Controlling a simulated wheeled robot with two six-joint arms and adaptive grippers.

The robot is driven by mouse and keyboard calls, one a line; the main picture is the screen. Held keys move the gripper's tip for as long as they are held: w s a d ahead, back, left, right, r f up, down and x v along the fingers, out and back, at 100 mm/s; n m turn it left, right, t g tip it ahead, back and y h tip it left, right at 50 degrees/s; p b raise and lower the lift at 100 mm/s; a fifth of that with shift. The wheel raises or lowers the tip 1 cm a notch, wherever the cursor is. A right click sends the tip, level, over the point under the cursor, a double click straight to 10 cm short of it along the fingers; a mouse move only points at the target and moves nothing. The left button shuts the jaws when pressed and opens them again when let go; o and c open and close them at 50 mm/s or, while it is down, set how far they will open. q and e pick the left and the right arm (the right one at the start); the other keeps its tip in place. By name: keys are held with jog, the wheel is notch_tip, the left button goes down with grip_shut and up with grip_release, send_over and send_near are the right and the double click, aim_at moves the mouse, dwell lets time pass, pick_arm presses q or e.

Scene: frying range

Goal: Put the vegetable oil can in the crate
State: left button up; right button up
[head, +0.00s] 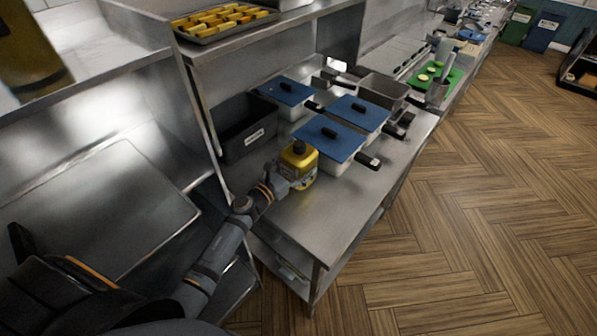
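The vegetable oil can (301,170) is yellow with a black cap and a label. It stands upright on the steel table, in front of the blue-lidded containers. My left gripper (280,178) is at the left side of the can, very close to it. Its fingers are small, dark and partly hidden, so I cannot tell whether they are open or closed on the can. The black crate (248,143) with a white label stands on the table to the left of the can, against the back. My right gripper is not in view.
Blue-lidded white containers (330,140) with black handles stand right behind the can. A shelf above holds a tray of yellow pieces (222,22). The steel table's (330,215) front part is clear. A large yellow object (30,45) shows at top left.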

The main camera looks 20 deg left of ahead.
pick_arm(q)
jog(key=shift+f, duration=1.25)
jog(key=shift+s+f+b, duration=0.1)
jog(key=shift+f+b, duration=0.1)
jog(key=shift+b, duration=0.25)
jog(key=o, duration=1.3)
jog(key=shift+c, duration=0.2)
